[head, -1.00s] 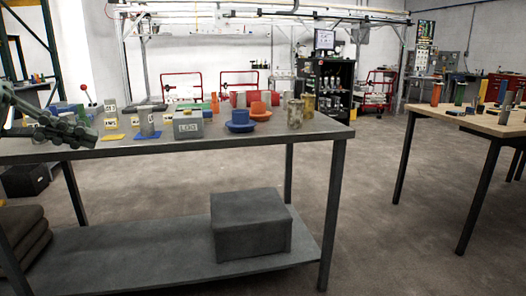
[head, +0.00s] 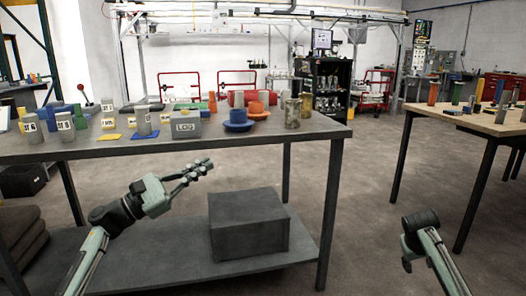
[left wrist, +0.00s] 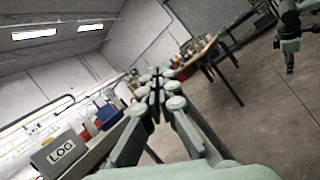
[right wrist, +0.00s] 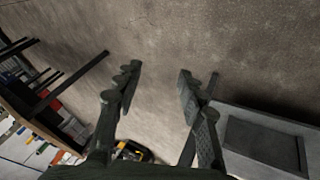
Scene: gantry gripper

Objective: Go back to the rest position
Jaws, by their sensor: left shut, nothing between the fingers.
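My left gripper (head: 207,165) is in front of the grey table's front edge, in the air above the lower shelf, pointing right. It also shows in the left wrist view (left wrist: 157,78), with its fingers together and nothing between them. My right arm stands at the lower right of the head view; its gripper is hard to make out there. In the right wrist view my right gripper (right wrist: 158,78) has its fingers well apart, with nothing between them and the floor beyond.
The grey table (head: 215,144) carries several cylinders, a grey LOG box (head: 187,126) and blue and orange round parts. A dark box (head: 247,228) sits on its lower shelf. A wooden-topped table (head: 480,120) stands at the right. The floor between the tables is clear.

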